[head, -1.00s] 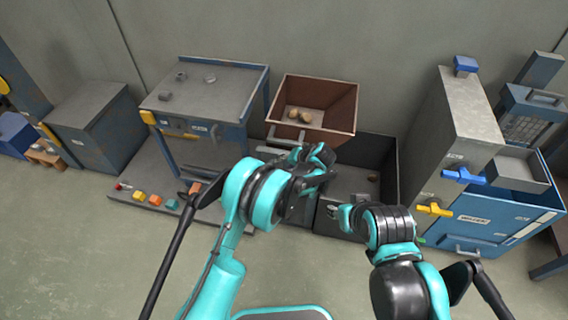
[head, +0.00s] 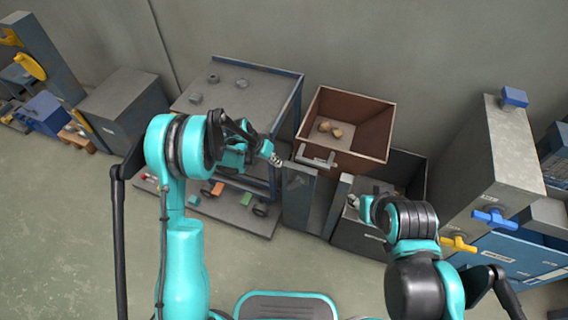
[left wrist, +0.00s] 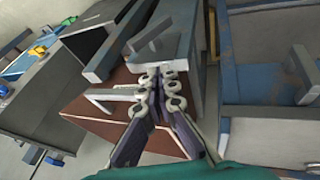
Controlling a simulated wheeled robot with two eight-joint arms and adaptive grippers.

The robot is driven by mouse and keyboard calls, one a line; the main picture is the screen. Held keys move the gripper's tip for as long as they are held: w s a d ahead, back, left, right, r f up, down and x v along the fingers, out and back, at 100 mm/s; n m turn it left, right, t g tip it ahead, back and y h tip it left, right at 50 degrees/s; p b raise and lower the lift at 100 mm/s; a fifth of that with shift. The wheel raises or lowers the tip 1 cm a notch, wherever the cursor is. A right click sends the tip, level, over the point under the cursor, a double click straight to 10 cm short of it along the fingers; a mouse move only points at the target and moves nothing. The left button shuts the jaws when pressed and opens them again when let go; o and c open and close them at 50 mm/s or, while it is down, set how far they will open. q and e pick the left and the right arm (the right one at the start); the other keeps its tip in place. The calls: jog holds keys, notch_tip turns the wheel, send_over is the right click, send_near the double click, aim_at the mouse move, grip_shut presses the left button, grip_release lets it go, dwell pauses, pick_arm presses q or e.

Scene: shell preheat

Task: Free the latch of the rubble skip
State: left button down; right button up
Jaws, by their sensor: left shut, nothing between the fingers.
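The rubble skip (head: 372,128) is a brown open-topped bin with a few tan lumps (head: 330,129) in it. A grey bar-like piece, apparently the latch (head: 316,156), is on its front; it also shows as a pale bar (left wrist: 115,94) in the left wrist view, beside the brown skip (left wrist: 95,118). My left gripper (head: 277,160) is shut and empty, just left of this bar; in the left wrist view its fingertips (left wrist: 160,82) are together, with no clear contact. My right gripper (head: 353,200) is over the dark bin below the skip, its fingers too small to read.
A dark open bin (head: 418,180) stands under and right of the skip. Grey posts (head: 299,200) rise in front of it. A blue-edged workbench (head: 240,98) is on the left, a tall grey cabinet (head: 515,150) with blue and yellow handles on the right.

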pick_arm(q)
jog(key=b, duration=0.3)
send_near(293, 183)
jog(key=w+f, duration=0.2)
jog(key=w, duration=0.1)
jog(key=d, duration=0.1)
jog(key=d+f+b, duration=0.1)
jog(key=shift+s+d, duration=0.25)
jog(key=shift+d, duration=0.15)
jog(key=shift+s+d+f+b, duration=0.2)
jog(key=shift+d+f+b, duration=0.15)
jog(key=shift+d, duration=0.2)
jog(key=shift+w, duration=0.1)
